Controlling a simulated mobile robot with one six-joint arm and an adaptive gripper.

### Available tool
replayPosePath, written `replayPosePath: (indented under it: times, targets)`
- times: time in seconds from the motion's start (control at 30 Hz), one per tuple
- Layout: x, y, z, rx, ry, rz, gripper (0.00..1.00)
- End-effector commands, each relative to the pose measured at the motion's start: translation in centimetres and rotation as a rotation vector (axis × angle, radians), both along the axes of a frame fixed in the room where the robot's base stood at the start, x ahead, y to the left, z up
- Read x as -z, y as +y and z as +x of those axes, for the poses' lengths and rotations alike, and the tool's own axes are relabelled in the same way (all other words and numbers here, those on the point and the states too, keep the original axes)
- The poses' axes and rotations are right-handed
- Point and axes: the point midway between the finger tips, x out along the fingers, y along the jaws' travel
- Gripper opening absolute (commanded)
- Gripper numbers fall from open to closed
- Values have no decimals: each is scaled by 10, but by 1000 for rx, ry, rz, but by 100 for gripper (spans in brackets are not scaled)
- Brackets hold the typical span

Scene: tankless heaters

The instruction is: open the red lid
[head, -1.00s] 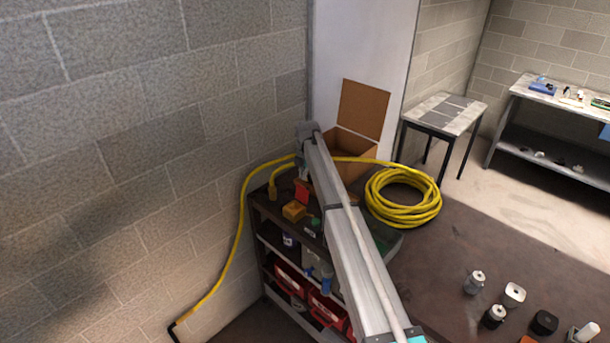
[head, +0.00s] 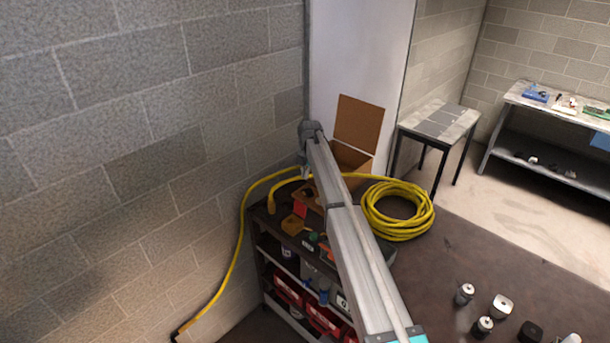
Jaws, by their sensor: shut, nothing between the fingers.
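A small red piece (head: 300,209) shows on top of the dark shelf unit, beside an orange-brown box. It may be the red lid, but it is too small to tell, and my arm covers what lies to its right. My arm reaches away from the camera over the shelf unit. My gripper (head: 304,172) hangs below the wrist at the arm's far end, small and partly hidden. It is shut and empty, above the red piece and apart from it as far as I can see.
A yellow hose coil (head: 398,211) lies right of my arm, its hose running left down the wall. An open cardboard box (head: 358,120) stands behind. Red bins (head: 289,287) fill lower shelves (head: 275,258). Several canisters (head: 465,294) stand at lower right. The left wall is close.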

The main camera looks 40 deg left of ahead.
Motion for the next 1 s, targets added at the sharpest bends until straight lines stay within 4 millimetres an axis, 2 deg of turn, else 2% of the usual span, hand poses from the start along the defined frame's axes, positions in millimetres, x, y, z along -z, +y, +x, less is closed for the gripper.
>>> replayPosePath:
  times: [0.2,0.87,1.0]
  targets:
    - [-7,-1,2,1,0,0,0]
    - [-7,-2,3,2,0,0,0]
    - [-4,-14,7,34,2,-2,0]
